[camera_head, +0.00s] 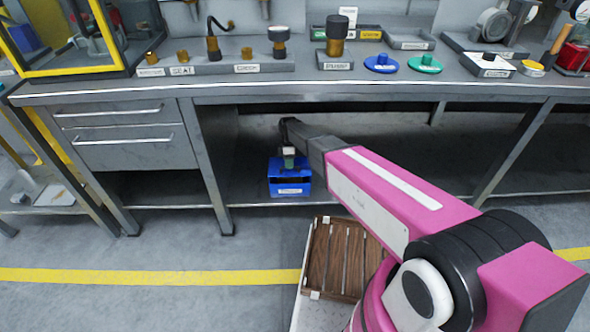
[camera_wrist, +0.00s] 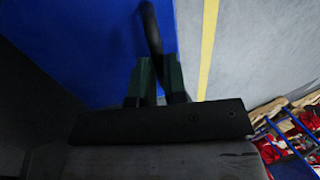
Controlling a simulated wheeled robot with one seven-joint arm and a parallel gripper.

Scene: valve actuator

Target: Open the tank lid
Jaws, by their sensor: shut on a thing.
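The blue tank (camera_head: 290,187) sits on the low shelf under the workbench in the head view, with a white label on its front. Its blue top, which I take for the lid (camera_wrist: 85,35), fills the upper left of the wrist view. A dark curved handle (camera_wrist: 151,28) rises in front of that blue surface. My gripper (camera_head: 289,153) is at the tank's top in the head view. In the wrist view, my gripper (camera_wrist: 154,82) has its dark green fingers shut on the handle. The exact contact is dark and partly hidden by my gripper body.
The workbench top (camera_head: 215,88) overhangs the shelf, with a drawer unit (camera_head: 125,135) to the left and a bench leg (camera_head: 515,150) to the right. The shelf (camera_head: 390,190) right of the tank looks clear. Yellow tape (camera_head: 150,276) crosses the floor.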

